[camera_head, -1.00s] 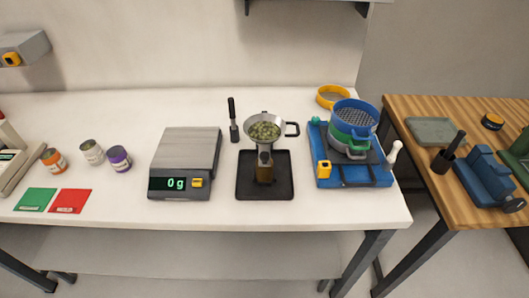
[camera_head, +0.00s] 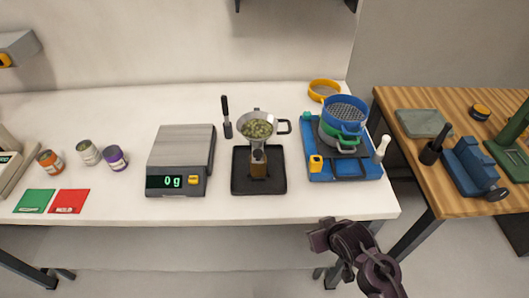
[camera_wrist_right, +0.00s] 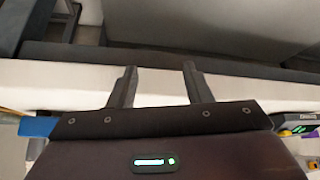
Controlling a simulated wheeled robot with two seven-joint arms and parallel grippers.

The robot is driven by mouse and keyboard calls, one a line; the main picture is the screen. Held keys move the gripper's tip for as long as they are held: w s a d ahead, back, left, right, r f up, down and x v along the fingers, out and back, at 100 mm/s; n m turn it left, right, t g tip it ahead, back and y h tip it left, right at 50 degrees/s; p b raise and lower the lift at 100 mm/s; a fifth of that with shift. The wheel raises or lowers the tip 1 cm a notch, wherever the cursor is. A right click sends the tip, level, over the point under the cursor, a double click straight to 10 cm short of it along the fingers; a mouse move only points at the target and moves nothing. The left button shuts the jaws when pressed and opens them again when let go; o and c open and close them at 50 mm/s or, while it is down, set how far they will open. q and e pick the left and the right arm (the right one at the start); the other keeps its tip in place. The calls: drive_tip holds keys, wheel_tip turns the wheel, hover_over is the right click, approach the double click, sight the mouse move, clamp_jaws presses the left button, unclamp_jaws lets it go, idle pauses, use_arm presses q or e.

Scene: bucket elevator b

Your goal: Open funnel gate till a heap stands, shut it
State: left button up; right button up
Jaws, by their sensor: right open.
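The funnel (camera_head: 257,124) is a metal cone full of green pellets, with a dark handle loop on its right side. It stands above a black tray (camera_head: 240,184), over a small brown block-like part (camera_head: 259,167) below its spout. I cannot make out the gate or its position, and no heap shows on the tray. My right gripper (camera_head: 318,236) is in front of the table's front edge, low and right of the tray, apart from everything. In the right wrist view its two fingers (camera_wrist_right: 158,82) are spread with nothing between them. My left gripper is out of view.
A scale (camera_head: 181,150) reading 0 g stands left of the tray. A blue sieve shaker (camera_head: 350,172) with stacked sieves stands right. Several jars and green and red cards lie at left. A dark-handled tool (camera_head: 226,117) stands behind the tray. A wooden table (camera_head: 408,98) adjoins at right.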

drive_tip(key=w+a+r+n+t+y, duration=0.2)
drive_tip(key=w+a+r+t+y, duration=0.15)
drive_tip(key=w+r, duration=0.55)
drive_tip(key=n+y, duration=0.4)
drive_tip(key=y, duration=0.1)
approach(261, 153)
drive_tip(key=a, duration=0.1)
drive_tip(key=shift+g+h, duration=0.25)
drive_tip(key=p+x, duration=0.2)
drive_tip(key=x, duration=0.6)
drive_tip(key=shift+w+d+r, duration=0.15)
drive_tip(key=shift+w+r, duration=0.05)
clamp_jaws()
